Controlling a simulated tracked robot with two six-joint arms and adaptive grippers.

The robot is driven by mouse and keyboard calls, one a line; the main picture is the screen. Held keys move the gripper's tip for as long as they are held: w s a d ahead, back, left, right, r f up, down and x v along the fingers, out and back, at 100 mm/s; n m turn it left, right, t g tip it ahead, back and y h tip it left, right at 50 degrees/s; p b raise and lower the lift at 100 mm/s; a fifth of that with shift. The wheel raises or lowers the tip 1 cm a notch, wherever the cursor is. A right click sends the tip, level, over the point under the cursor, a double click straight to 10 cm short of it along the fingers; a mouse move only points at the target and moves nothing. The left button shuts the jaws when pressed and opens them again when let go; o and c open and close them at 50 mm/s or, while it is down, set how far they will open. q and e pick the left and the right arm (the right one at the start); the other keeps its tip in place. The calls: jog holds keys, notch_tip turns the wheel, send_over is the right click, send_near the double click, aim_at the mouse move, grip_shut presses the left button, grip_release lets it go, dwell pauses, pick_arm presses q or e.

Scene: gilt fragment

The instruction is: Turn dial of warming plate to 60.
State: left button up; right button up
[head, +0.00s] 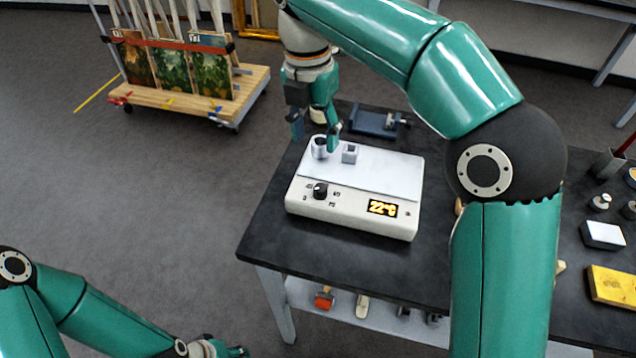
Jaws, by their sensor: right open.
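The white warming plate (360,172) sits on the dark table. The dial is in front of this gripper. My left gripper (222,348) is low at the bottom edge, away from the table, partly cut off.
A small grey block (350,153) stands on the plate beside the cup. A blue clamp-like device (378,121) lies behind the plate. A white block (603,235) and a yellow block (612,285) are at the right. Bare table (275,235) lies left of the plate.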

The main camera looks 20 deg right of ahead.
aim_at(319, 188)
jog(key=f, duration=0.4)
jog(key=f+b, duration=0.1)
jog(key=f, duration=0.3)
jog(key=f+b, duration=0.1)
jog(key=f, duration=0.4)
jog(key=shift+s+d+f, duration=0.1)
jog(key=shift+s+d, duration=0.2)
jog(key=shift+s, duration=0.1)
jog(key=shift+c, duration=0.2)
grip_shut()
